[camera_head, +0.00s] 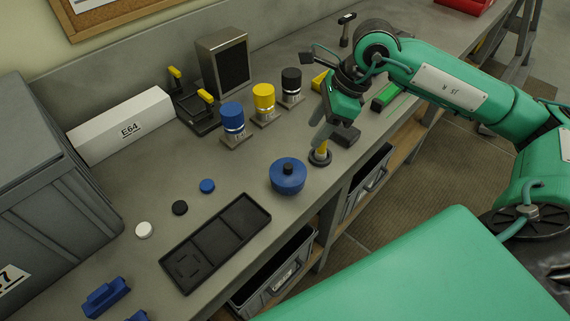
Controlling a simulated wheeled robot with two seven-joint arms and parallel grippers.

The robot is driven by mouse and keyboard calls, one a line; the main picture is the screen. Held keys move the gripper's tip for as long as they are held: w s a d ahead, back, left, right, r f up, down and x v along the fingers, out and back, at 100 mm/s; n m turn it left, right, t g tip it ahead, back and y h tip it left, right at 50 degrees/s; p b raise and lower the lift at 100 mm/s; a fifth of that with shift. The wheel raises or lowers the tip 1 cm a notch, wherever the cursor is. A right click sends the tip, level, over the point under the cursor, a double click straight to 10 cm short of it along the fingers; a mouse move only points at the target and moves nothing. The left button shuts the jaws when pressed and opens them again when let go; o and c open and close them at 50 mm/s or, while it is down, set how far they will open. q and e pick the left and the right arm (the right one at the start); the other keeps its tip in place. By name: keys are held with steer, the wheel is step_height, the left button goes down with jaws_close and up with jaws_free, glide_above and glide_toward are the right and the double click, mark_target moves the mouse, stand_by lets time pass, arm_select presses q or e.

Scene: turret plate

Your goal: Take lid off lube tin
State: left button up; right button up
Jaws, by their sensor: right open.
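The lube tin (287,184) is most likely the round blue tin at the front middle of the bench. Its lid (288,165) is on, with a small dark knob in the middle. My right gripper (326,143) is open and points down, to the right of and behind the tin, apart from it. Its fingers are close to a small yellow-handled piece with a round black base (320,157); whether they touch the handle I cannot tell. My left gripper is not in view.
A black compartment tray (240,228) lies left of the tin, with small discs (180,208) beyond it. Blue, yellow and black-capped cylinders (264,100) stand behind. A white box (122,127) and grey bin (45,190) are at left. The bench's front edge runs close to the tin.

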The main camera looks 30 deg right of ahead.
steer(key=p, duration=0.2)
glide_above(288, 165)
steer(key=s+d, duration=0.2)
steer(key=d, duration=0.1)
steer(key=f, duration=0.7)
steer(key=shift+a+f, duration=0.25)
steer(key=shift+f, duration=0.1)
steer(key=p+x, duration=0.1)
steer(key=x, duration=0.1)
steer(key=p+x, duration=0.1)
steer(key=x, duration=0.1)
steer(key=shift+w+a+f+p, duration=0.15)
steer(key=shift+w+a+p, duration=0.05)
steer(key=shift+w+p, duration=0.25)
steer(key=shift+a+f, duration=0.1)
steer(key=shift+f, duration=0.25)
steer(key=shift+c, duration=0.5)
jaws_close()
